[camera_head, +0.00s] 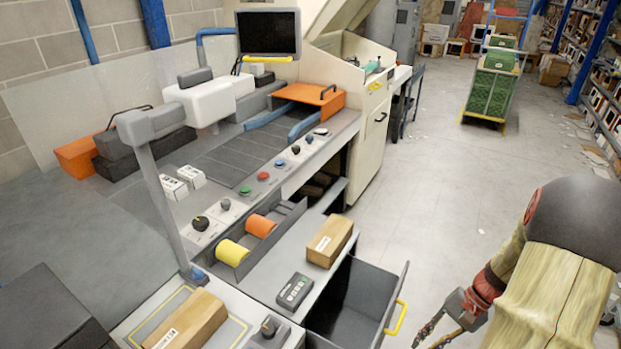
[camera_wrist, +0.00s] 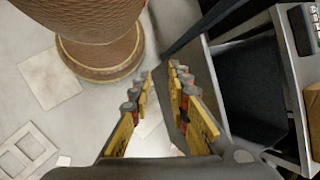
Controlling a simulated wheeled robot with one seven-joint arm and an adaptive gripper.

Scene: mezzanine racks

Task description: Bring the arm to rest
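My arm reaches down at the lower right of the head view. My gripper (camera_head: 447,326) hangs over the floor to the right of the open drawer (camera_head: 396,272). In the wrist view my gripper (camera_wrist: 160,75) has its two yellow-padded fingers apart, with nothing between them. The drawer (camera_wrist: 207,75) lies just right of the fingers there, its dark inside looking empty. From these views I cannot tell the exact gap between fingers and drawer.
The drawer's yellow handle (camera_head: 396,317) faces my arm. A cardboard box (camera_head: 330,241) and a keypad (camera_head: 294,291) sit on the ledge above. Another box (camera_head: 187,321) lies at the front left. A green cart (camera_head: 491,85) stands farther back; the aisle floor (camera_head: 440,190) between is open.

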